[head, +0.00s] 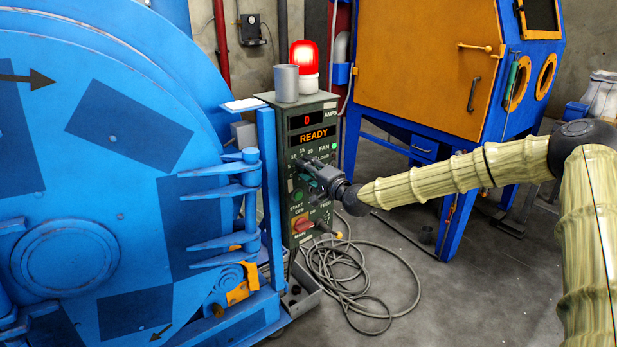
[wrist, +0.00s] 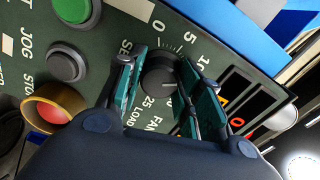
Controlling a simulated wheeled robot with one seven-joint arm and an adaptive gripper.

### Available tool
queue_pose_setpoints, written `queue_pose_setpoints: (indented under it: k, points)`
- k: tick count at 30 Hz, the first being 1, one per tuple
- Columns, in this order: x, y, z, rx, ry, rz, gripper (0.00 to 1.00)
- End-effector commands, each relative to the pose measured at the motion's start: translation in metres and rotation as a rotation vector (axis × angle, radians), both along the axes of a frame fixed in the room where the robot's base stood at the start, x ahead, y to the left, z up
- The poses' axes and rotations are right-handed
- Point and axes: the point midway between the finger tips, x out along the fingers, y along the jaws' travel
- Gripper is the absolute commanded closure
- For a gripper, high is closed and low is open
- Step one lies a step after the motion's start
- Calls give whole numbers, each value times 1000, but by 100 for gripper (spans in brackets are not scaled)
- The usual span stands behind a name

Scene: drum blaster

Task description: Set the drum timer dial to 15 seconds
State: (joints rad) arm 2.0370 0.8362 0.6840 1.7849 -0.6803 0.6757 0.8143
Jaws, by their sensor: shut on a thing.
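The timer dial (wrist: 158,78) is a dark round knob on a green control panel, with a scale around it; 0, 5, 10 and 25 show in the wrist view. A pale mark on the knob points right, toward the part of the scale that a finger hides, so its exact reading cannot be told. My gripper (wrist: 157,82) is shut on the dial, one finger on each side. In the head view my gripper (head: 305,177) is at the front of the control box (head: 312,112) and covers the dial.
A green button (wrist: 76,9), a grey button (wrist: 66,66) and a red button (wrist: 53,109) sit near the left finger. The big blue drum (head: 110,180) stands left of the box. Cables (head: 345,275) lie on the floor below; a blue and orange cabinet (head: 425,65) stands behind.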

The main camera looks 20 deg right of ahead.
Motion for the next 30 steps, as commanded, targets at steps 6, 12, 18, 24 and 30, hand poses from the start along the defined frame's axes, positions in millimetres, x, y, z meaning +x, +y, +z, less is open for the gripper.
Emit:
queue_pose_setpoints:
  k: [6, 12, 18, 24, 30]
  points:
    - [0, -2, -6, 188, 69, -3, 88]
    - [0, -2, -5, 330, 120, -2, 88]
    - [0, -2, -4, 430, 157, -3, 88]
    - [0, -2, -2, 486, 178, -2, 88]
    - [0, -1, -1, 506, 185, -2, 88]
